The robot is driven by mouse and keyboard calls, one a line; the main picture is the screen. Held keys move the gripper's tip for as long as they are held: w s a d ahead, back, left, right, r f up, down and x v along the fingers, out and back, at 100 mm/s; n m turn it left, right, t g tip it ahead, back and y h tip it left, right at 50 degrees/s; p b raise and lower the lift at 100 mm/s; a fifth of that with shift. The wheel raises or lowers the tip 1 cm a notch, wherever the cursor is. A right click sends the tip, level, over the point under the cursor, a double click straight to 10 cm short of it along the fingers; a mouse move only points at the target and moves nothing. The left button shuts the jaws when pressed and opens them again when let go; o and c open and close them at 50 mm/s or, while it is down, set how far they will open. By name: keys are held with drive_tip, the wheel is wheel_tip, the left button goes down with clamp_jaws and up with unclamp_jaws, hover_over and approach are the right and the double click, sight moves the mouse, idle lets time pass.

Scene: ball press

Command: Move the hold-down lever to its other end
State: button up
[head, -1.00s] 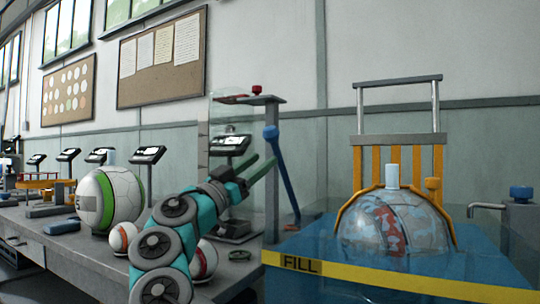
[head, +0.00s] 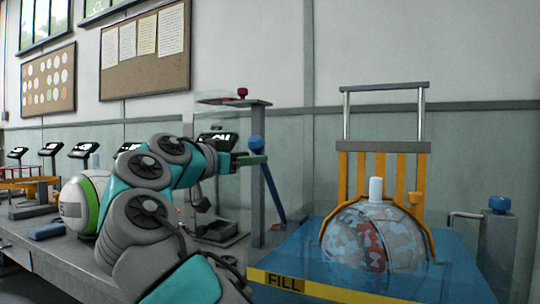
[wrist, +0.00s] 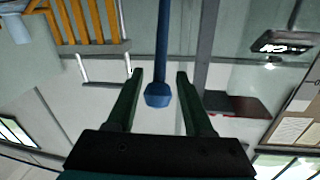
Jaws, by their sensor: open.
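The blue lever (head: 271,187), which I take to be the hold-down lever, has a blue knob (head: 256,143) at its top. It leans, with its top to the left and its lower end to the right, beside a grey post. My gripper (head: 258,159) is at the knob end of the lever. In the wrist view my gripper (wrist: 160,76) is open, with the lever's knob (wrist: 158,95) and rod between its two dark green fingers. A gap shows on each side, and neither finger visibly touches it. The lever's lower end is partly hidden behind clear panels.
A grey post with a red knob (head: 242,92) stands beside the lever. A white and green ball (head: 80,203) is on the bench at left.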

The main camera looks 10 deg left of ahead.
drive_tip(key=x, duration=0.7)
drive_tip(key=shift+w+d+p, duration=0.15)
drive_tip(key=shift+w+p, duration=0.1)
drive_tip(key=shift+p, duration=0.05)
drive_tip(key=shift+c, duration=0.4)
drive_tip(key=shift+f, duration=0.1)
clamp_jaws()
idle(0.6)
